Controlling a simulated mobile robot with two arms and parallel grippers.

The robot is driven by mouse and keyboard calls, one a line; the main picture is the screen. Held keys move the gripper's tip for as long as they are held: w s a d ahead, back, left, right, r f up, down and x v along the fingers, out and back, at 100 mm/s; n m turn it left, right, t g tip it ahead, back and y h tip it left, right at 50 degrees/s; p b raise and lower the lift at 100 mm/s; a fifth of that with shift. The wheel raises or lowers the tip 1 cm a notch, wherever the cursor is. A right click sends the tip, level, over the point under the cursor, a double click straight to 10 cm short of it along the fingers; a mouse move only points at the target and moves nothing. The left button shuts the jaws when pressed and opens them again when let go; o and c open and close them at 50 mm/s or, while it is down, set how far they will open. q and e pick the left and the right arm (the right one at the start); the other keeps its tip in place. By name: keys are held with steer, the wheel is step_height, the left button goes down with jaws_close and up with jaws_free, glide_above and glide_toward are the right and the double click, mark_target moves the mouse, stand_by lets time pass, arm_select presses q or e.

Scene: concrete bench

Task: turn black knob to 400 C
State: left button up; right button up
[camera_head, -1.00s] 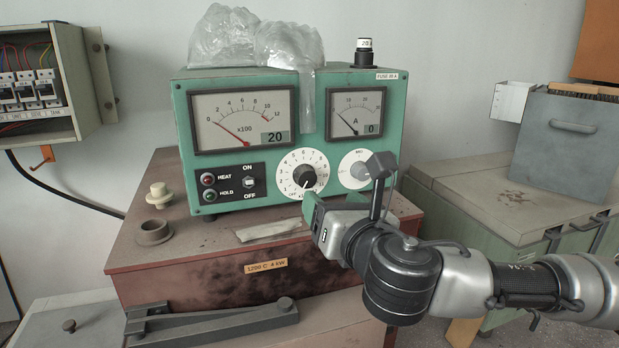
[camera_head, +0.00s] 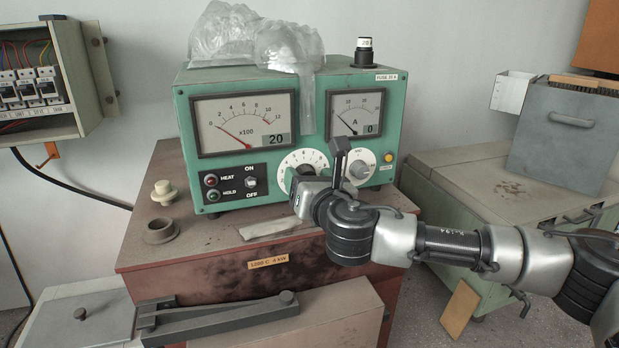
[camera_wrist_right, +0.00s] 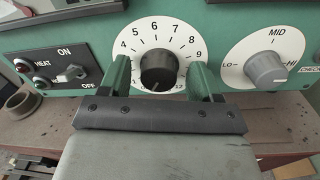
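The black knob (camera_wrist_right: 158,70) sits at the centre of a white numbered dial (camera_wrist_right: 132,52) in the right wrist view. Its pale pointer mark is near the bottom of the dial. My right gripper (camera_wrist_right: 160,66) is open, with one green finger on each side of the knob and gaps between fingers and knob. In the head view, the right gripper (camera_head: 297,182) covers the knob and the lower part of the dial (camera_head: 303,157). The green control box (camera_head: 290,83) has a left meter (camera_head: 243,122) with its needle low and a display reading 20. My left gripper is out of view.
A white dial with a grey knob (camera_wrist_right: 265,70) is to the right. HEAT and HOLD lamps and an ON/OFF switch (camera_wrist_right: 72,73) are to the left. The box stands on a red-brown furnace (camera_head: 200,240). Plastic wrap (camera_head: 290,50) hangs over the box front.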

steer(key=c, duration=0.8)
steer(key=shift+c, duration=0.2)
steer(key=shift+f, duration=0.1)
steer(key=m+b, duration=0.2)
steer(key=shift+f+m, duration=0.15)
steer(key=shift+m, duration=0.15)
steer(key=m+b, duration=0.2)
steer(key=m, duration=0.2)
steer(key=shift+m+b, duration=0.3)
steer(key=m+b, duration=0.2)
steer(key=m, duration=0.4)
steer(key=shift+m+t, duration=0.3)
steer(key=m+b, duration=0.1)
steer(key=m, duration=0.2)
steer(key=shift+m+h, duration=0.3)
steer(key=shift+m+b, duration=0.35)
steer(key=shift+m, duration=1.25)
